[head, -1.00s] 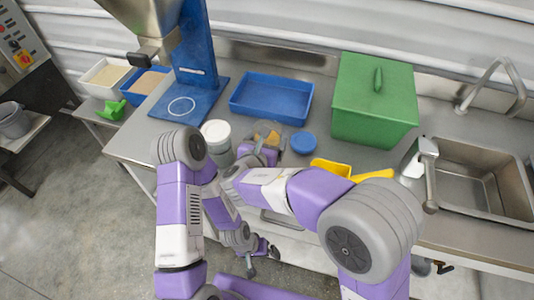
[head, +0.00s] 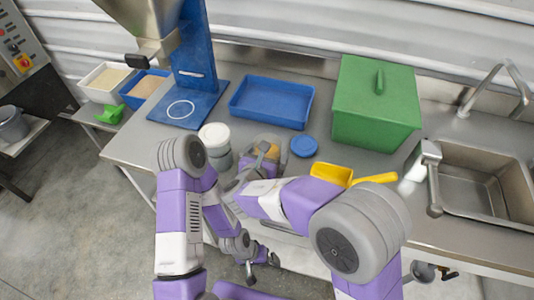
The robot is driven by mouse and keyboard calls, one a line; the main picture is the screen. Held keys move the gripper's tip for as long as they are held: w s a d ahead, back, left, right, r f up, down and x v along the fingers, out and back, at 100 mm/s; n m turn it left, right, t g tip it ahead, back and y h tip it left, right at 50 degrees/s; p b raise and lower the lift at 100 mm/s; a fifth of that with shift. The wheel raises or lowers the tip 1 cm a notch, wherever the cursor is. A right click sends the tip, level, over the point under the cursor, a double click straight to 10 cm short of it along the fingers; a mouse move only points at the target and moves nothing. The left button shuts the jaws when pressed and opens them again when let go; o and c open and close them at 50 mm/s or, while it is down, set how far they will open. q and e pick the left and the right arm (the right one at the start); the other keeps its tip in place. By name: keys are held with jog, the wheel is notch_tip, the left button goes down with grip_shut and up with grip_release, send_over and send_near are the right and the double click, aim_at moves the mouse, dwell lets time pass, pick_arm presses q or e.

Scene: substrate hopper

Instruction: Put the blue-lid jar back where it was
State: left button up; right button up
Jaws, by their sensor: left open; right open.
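A clear jar (head: 272,143) with yellow-orange contents stands on the steel counter, partly hidden behind my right gripper. A round blue lid (head: 304,146) lies flat on the counter just right of it, apart from the jar. My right gripper (head: 262,152) is open at the near side of the clear jar; I cannot tell whether it touches. My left gripper (head: 262,262) is open and empty, low in front of the counter's edge. A white-lidded jar (head: 214,136) stands left of the clear jar, partly hidden by my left arm.
A blue tray (head: 271,83) and a green lidded box (head: 350,85) stand at the back. A blue hopper stand (head: 208,100) bears a white ring (head: 181,109). A yellow scoop (head: 333,173) lies right, near the sink (head: 480,175).

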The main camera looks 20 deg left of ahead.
jog(key=shift+r, duration=0.2)
jog(key=p+v, duration=0.2)
jog(key=v, duration=1)
jog(key=shift+p, duration=0.35)
jog(key=shift+f, duration=0.1)
